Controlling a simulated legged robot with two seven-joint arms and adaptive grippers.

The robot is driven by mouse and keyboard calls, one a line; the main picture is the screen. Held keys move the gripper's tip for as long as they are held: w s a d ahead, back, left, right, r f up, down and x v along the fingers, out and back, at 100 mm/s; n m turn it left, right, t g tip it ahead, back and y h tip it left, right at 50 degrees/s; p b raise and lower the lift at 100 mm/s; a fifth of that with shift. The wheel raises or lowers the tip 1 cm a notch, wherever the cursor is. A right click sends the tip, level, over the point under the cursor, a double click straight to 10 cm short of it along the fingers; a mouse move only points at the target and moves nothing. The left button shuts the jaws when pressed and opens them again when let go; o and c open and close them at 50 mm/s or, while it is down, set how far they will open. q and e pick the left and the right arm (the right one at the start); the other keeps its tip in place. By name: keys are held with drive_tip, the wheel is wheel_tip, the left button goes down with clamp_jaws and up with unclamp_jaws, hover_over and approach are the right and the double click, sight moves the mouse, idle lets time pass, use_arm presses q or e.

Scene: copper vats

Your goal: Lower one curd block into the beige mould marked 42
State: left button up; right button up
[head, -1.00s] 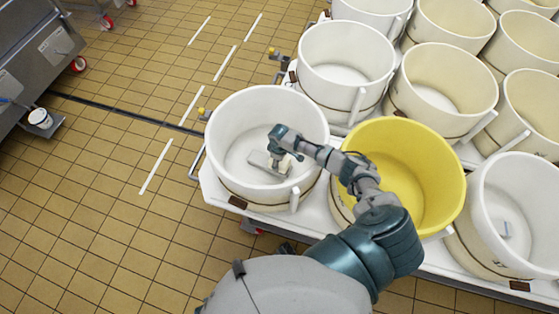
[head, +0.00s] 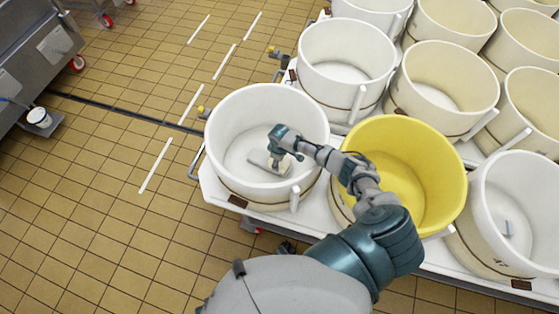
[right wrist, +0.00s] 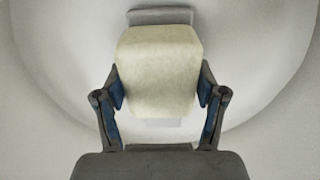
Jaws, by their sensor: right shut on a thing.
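My right gripper (head: 284,156) reaches down inside the white mould (head: 228,122) at the front left of the group. In the right wrist view it is shut on a pale cream curd block (right wrist: 158,65), one finger on each side. A flat grey piece (right wrist: 165,16) shows behind the block, against the white floor of the mould; I cannot tell whether the block touches it. Beige moulds (head: 440,92) stand at the back right. I cannot read a number 42 on any of them. My left gripper is not in view.
A yellow mould (head: 435,170) stands right beside the white one, under my right arm. The moulds crowd a white platform (head: 222,195). Tiled floor (head: 100,200) at the left is mostly clear.

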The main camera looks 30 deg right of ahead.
drive_tip(key=o, duration=1.7)
drive_tip(key=shift+r, duration=0.1)
wheel_tip(320, 180, up, 12)
drive_tip(key=shift+f, duration=0.15)
